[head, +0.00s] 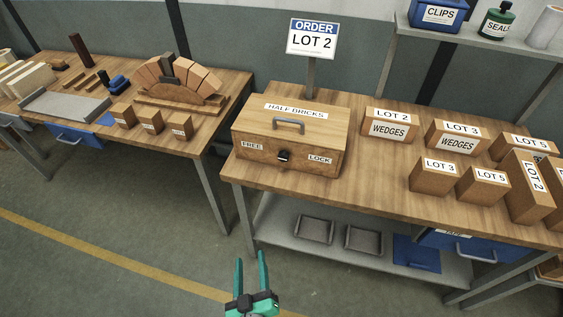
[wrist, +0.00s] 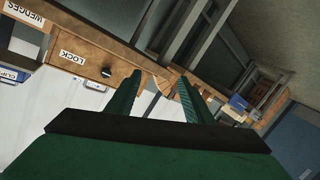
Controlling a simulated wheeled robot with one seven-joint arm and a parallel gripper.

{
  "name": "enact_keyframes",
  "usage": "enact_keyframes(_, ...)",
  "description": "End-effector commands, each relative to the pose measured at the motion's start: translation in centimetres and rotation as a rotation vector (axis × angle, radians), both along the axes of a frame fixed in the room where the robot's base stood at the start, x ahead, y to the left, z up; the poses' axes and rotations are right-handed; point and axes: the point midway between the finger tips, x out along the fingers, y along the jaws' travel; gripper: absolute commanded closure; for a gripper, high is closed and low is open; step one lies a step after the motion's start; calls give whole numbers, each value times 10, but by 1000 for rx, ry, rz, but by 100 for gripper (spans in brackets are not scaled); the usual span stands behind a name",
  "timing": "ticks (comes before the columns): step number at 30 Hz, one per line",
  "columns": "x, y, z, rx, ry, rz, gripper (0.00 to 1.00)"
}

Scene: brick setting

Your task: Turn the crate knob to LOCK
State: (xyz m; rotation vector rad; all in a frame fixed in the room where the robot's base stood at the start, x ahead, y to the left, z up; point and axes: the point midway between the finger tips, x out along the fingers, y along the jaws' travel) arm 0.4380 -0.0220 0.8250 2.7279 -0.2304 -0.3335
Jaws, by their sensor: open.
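The wooden crate (head: 300,131) marked HALF BRICKS stands closed on the right-hand bench. Its black knob (head: 283,155) sits on the front face between the FREE label (head: 252,146) and the LOCK label (head: 320,160). Which way the knob points is too small to tell. My gripper (head: 252,257) is open and empty, in front of the bench and well apart from the crate. In the wrist view, the knob (wrist: 107,73) and the LOCK label (wrist: 72,57) show left of my open fingers (wrist: 160,82), with nothing between the fingers.
The crate has a grey handle (head: 288,124) on its lid. An order sign (head: 312,38) reading LOT 2 stands behind it. Several labelled blocks (head: 390,122) are to its right. Below is a shelf with grey trays (head: 314,229). The floor before the bench is clear.

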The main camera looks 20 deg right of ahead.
Motion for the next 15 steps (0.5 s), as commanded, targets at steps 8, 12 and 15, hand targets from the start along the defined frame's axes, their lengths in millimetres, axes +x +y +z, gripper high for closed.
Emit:
enact_keyframes(8,97,-53,45,-208,-29,-155,53)
enact_keyframes(12,129,-82,74,-294,-42,-243,53)
enact_keyframes(15,142,-98,92,-338,-49,-294,53)
